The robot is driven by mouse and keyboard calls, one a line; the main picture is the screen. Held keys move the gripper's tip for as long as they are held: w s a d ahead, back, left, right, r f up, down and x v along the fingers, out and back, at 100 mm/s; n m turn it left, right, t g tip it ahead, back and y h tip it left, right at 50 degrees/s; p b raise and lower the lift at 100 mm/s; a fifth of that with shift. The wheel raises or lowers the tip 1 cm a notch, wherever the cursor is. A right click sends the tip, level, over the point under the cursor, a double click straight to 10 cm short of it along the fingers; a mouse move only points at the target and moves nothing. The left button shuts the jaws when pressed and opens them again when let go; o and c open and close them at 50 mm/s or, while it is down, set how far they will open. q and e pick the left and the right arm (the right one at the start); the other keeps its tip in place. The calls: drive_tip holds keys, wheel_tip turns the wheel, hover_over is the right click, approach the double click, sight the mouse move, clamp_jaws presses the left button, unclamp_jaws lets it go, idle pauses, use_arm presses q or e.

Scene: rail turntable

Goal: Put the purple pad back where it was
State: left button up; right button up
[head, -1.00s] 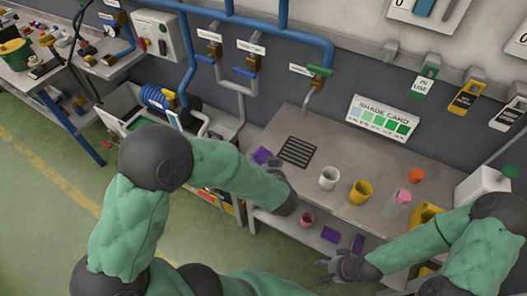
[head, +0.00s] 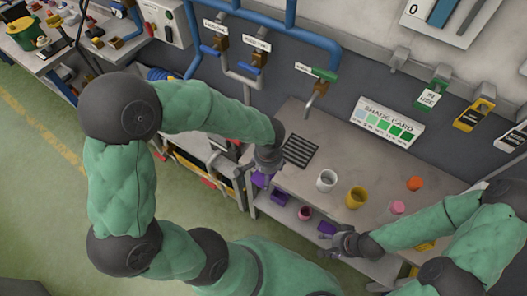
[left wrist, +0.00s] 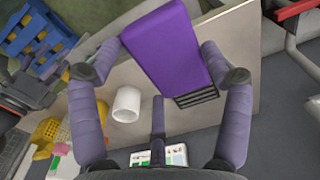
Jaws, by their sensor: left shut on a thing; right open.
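The purple pad (left wrist: 168,45) fills the top middle of the left wrist view, between the two fingers of my left gripper (left wrist: 163,62), which is shut on it. In the head view my left gripper (head: 266,162) is at the front left edge of the grey bench (head: 287,183), with a purple pad (head: 258,180) just below it. My right gripper (head: 337,244) is open and empty beside the shelf's front edge.
A shade card (head: 387,122) stands at the bench's back.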

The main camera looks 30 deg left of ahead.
use_arm(q)
drive_tip(key=shift+w+r, duration=0.2)
drive_tip(key=shift+w, duration=0.05)
drive_tip(key=shift+w+a+f, duration=0.1)
drive_tip(key=shift+w+f, duration=0.05)
drive_tip(key=shift+w, duration=0.15)
drive_tip(key=w+a+f, duration=0.1)
drive_tip(key=w, duration=0.1)
drive_tip(key=w+a+f, duration=0.1)
drive_tip(key=w+a, duration=0.1)
drive_tip(key=w+a+f, duration=0.2)
drive_tip(key=shift+w, duration=0.4)
drive_tip(key=w+f, duration=0.1)
drive_tip(key=w+a+f, duration=0.1)
drive_tip(key=f, duration=0.1)
drive_tip(key=w+a+f, duration=0.1)
drive_tip(key=shift+a+f, duration=0.15)
drive_tip(key=shift+f, duration=0.15)
drive_tip(key=shift+w+a+f, duration=0.25)
drive_tip(key=shift+w+f, duration=0.05)
drive_tip(key=shift+f, duration=1.75)
